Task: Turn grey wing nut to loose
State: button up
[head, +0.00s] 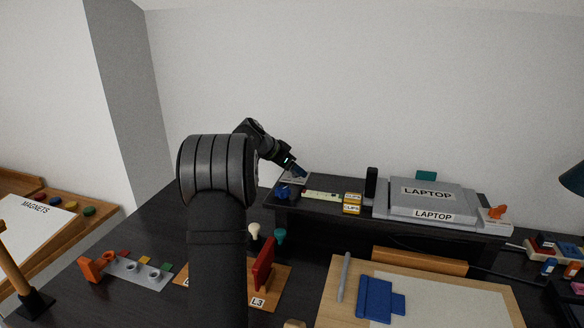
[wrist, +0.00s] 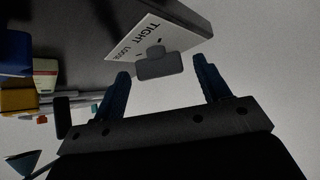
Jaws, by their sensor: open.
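The grey wing nut (wrist: 159,65) shows in the wrist view as a dark grey winged piece on a white plate (wrist: 183,36) lettered TIGHT and LOOSE. Its wings lie crosswise between my fingers. My gripper (wrist: 163,72) is open, with one blue finger on each side of the wing nut; contact cannot be made out. In the head view my gripper (head: 301,172) is at the left end of the raised black shelf, over the pale plate (head: 292,180). The wing nut cannot be made out there.
A blue object (head: 284,191), a pale strip (head: 322,195) and yellow CLIPS boxes (head: 352,203) are near my gripper. A black upright object (head: 371,182) and stacked laptops (head: 428,199) stand farther right on the shelf (head: 390,222). The space above the shelf is clear.

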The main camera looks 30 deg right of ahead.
jog(key=c, duration=1)
jog(key=shift+n+t, duration=0.6)
jog(key=shift+n, duration=0.1)
jog(key=o, duration=1)
jog(key=v, duration=1.7)
jog(key=shift+r, duration=0.4)
